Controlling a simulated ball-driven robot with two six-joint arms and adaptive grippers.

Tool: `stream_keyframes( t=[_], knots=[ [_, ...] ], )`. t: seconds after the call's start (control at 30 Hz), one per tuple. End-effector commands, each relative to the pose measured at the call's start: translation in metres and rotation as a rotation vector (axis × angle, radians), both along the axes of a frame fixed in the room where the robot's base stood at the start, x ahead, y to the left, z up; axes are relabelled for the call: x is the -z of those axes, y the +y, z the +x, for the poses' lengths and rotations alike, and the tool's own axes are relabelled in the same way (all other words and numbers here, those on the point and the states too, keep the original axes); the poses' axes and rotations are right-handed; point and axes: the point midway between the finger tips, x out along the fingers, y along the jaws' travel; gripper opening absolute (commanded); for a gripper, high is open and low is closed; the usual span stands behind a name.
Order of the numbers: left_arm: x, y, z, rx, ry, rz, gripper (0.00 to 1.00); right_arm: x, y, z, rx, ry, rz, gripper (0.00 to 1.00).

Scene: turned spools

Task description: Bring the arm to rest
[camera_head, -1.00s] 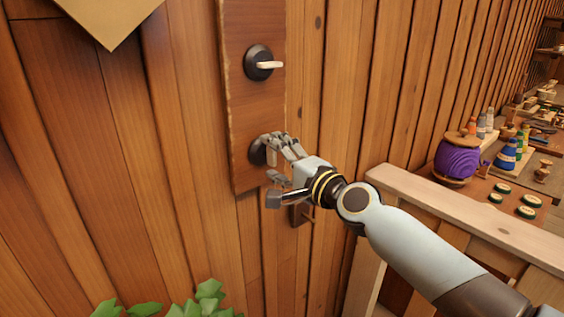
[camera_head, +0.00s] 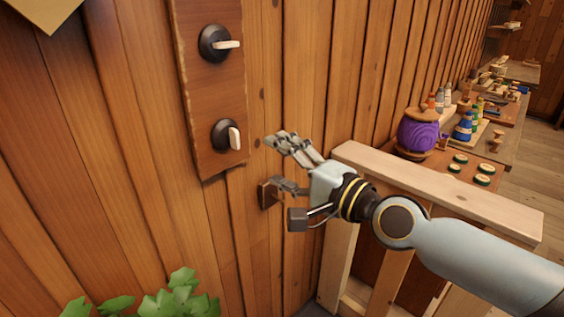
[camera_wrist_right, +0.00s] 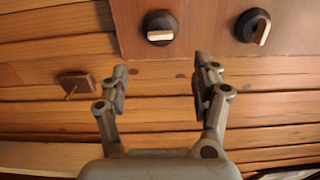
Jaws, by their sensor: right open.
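My right gripper (camera_head: 280,165) is open and empty, in front of the plank wall and to the right of a wooden board. In the right wrist view its two fingers (camera_wrist_right: 160,82) stand wide apart with nothing between them. The board (camera_head: 208,95) carries two dark round knobs with pale levers. The upper knob (camera_head: 214,44) has its lever pointing right, nearly level. My left gripper does not show.
A small wooden block with a peg (camera_head: 268,193) is on the wall close behind my gripper. A pale wooden rail (camera_head: 440,192) runs right of it. Beyond stand a purple spool (camera_head: 418,135) and a cluttered bench. Leaves (camera_head: 165,300) are at the bottom.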

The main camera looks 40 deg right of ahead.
Motion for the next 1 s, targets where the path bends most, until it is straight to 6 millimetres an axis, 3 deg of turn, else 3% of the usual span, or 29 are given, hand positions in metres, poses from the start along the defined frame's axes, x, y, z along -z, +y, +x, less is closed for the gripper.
stream_keyframes(
  t=[0.33,0.47,0.63,0.77,1.0],
  knots=[
    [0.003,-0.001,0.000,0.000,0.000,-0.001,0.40,0.002,0.000,0.001,0.000,-0.001,0.000,0.65],
    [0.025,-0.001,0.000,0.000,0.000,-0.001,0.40,0.025,0.002,0.003,0.008,-0.003,0.015,0.65],
    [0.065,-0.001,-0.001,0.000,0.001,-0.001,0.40,0.140,-0.012,0.001,0.061,0.125,-0.031,0.65],
    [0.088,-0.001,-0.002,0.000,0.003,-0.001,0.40,0.235,-0.021,-0.013,0.080,0.256,-0.149,0.65],
    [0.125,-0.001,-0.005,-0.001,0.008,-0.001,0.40,0.404,-0.028,-0.069,0.027,0.519,-0.425,0.65]
  ],
)
